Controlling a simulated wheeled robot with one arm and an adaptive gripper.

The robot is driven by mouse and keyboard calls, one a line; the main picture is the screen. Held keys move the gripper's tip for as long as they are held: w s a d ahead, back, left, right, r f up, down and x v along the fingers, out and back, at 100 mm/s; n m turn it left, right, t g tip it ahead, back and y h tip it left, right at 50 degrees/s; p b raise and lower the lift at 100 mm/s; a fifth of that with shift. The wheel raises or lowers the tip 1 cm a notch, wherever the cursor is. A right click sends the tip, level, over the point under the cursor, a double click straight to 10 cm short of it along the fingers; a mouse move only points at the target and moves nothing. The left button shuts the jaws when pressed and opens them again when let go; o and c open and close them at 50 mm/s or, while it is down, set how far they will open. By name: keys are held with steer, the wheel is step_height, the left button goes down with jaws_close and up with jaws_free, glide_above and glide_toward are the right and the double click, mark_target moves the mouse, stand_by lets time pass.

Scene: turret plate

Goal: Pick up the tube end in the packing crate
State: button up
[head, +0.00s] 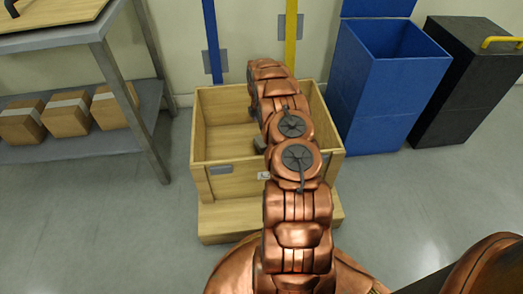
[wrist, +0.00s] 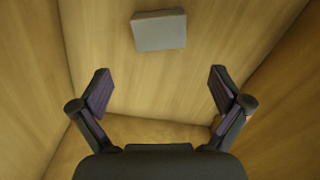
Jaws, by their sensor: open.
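The packing crate (head: 225,185) is an open wooden box on a wooden base in the head view. In the wrist view, a grey block-like piece (wrist: 158,31), which looks like the tube end, lies on a bare wooden surface inside the crate. A small grey piece (head: 259,143) also shows inside the crate in the head view, partly behind my arm. My gripper (wrist: 160,88) is open and empty, its two fingers spread wide. The grey piece is above the gap between the fingertips in the picture, apart from them. In the head view my arm hides much of the crate.
Wooden crate walls stand close on both sides of my gripper in the wrist view. A blue bin (head: 385,95) and a black bin (head: 462,85) stand right of the crate. A grey shelf (head: 80,133) with cardboard boxes (head: 68,117) stands left. Clear floor lies in front.

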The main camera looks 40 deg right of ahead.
steer(key=b, duration=0.1)
glide_above(259, 143)
steer(key=d, duration=0.3)
steer(key=shift+n, duration=0.4)
step_height(259, 143, down, 5)
steer(key=shift+a+f, duration=0.15)
steer(key=shift+f, duration=0.05)
steer(key=f+b, duration=0.1)
steer(key=f, duration=0.1)
steer(key=f+b, duration=0.1)
steer(key=f, duration=0.1)
steer(key=a+f+b, duration=0.1)
steer(key=f, duration=0.2)
steer(key=shift+f, duration=0.1)
steer(key=shift+c, duration=0.3)
steer(key=c, duration=1.3)
